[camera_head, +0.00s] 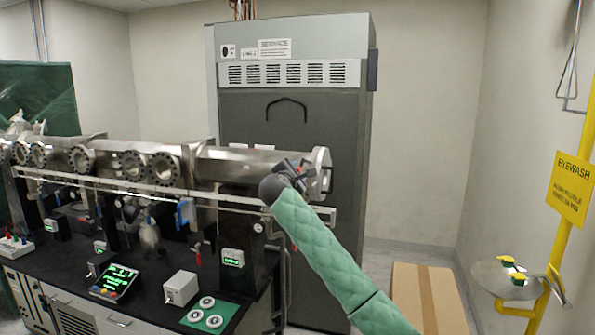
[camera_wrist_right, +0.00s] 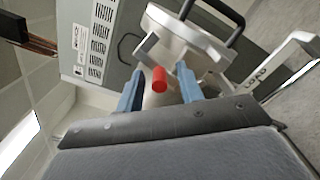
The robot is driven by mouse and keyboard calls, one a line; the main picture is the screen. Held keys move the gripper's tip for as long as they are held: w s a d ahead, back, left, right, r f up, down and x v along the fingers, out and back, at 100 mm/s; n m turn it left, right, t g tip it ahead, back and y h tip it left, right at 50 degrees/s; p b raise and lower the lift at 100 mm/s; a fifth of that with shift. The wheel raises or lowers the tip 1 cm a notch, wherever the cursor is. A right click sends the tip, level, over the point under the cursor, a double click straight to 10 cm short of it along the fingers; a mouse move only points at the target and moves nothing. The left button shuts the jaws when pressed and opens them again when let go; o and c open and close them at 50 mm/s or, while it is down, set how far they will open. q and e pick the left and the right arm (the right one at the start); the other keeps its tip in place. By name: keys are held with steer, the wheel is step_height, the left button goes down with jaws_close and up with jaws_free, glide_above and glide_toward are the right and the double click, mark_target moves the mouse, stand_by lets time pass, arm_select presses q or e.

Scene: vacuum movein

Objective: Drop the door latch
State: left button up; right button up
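The steel vacuum chamber's round end door (camera_head: 322,173) is at the right end of the long tube in the head view. The pale round door (camera_wrist_right: 205,40) also shows in the wrist view, with a black handle (camera_wrist_right: 236,14) at its edge. A red-tipped part (camera_wrist_right: 159,80), which looks like the latch's knob, sits between the blue fingers of my right gripper (camera_wrist_right: 160,67). Gaps show on both sides of it, so the gripper is open around it. In the head view my right gripper (camera_head: 293,168) is at the door, partly hidden by its wrist. My left gripper is out of view.
A tall grey cabinet (camera_head: 290,105) stands behind the chamber. A black bench (camera_head: 150,280) with small instruments lies below it. A cardboard box (camera_head: 428,300) is on the floor at right, near a yellow eyewash stand (camera_head: 562,235). Floor between cabinet and wall looks clear.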

steer(key=c, duration=0.7)
steer(key=shift+s+d+r, duration=0.1)
steer(key=shift+d+r, duration=0.05)
steer(key=shift+d, duration=0.05)
jaws_close()
